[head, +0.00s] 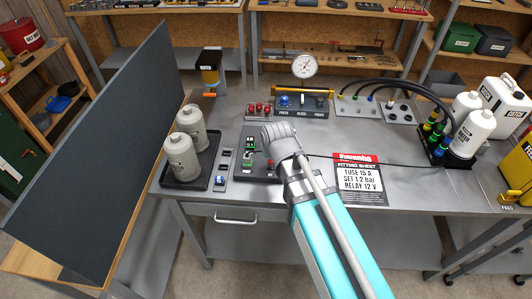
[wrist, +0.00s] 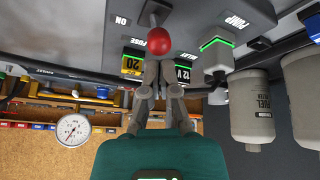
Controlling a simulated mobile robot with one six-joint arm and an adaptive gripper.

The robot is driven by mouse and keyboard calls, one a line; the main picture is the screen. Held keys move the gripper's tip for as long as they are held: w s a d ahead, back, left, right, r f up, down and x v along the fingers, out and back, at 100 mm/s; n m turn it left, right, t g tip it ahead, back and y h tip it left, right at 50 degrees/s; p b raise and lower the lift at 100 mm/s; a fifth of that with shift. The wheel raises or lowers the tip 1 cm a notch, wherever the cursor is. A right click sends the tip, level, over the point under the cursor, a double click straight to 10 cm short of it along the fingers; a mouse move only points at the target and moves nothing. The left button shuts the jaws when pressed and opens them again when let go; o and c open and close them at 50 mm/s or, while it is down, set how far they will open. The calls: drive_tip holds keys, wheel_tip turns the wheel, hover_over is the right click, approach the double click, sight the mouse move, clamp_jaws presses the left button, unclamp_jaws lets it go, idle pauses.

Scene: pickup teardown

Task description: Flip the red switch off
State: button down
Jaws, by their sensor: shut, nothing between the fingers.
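The red switch shows in the wrist view as a red ball knob (wrist: 159,41) on a short metal lever, on a dark grey panel (wrist: 188,12). The word ON is printed to the left of the lever in that view. My gripper (wrist: 161,68) is shut and empty, its fingertips close to the knob. I cannot tell whether they touch it.
A black tray (head: 170,184) with grey bottles (head: 181,158) stands left of the panel. A fitting sheet (head: 358,181) lies to the right. A white-faced gauge (head: 305,66) stands behind. A large dark board (head: 100,150) rises at the bench's left end.

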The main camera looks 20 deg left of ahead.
drive_tip(key=shift+r+p, duration=0.6)
drive_tip(key=shift+r, duration=0.1)
drive_tip(key=shift+w, duration=0.15)
drive_tip(key=shift+w+a+r+p, duration=0.8)
drive_tip(key=shift+w+a, duration=0.25)
drive_tip(key=shift+a, duration=0.05)
drive_tip(key=s+d+r+p, duration=0.3)
drive_tip(key=s+r+p, duration=0.3)
drive_tip(key=r+p, duration=0.1)
idle(0.4)
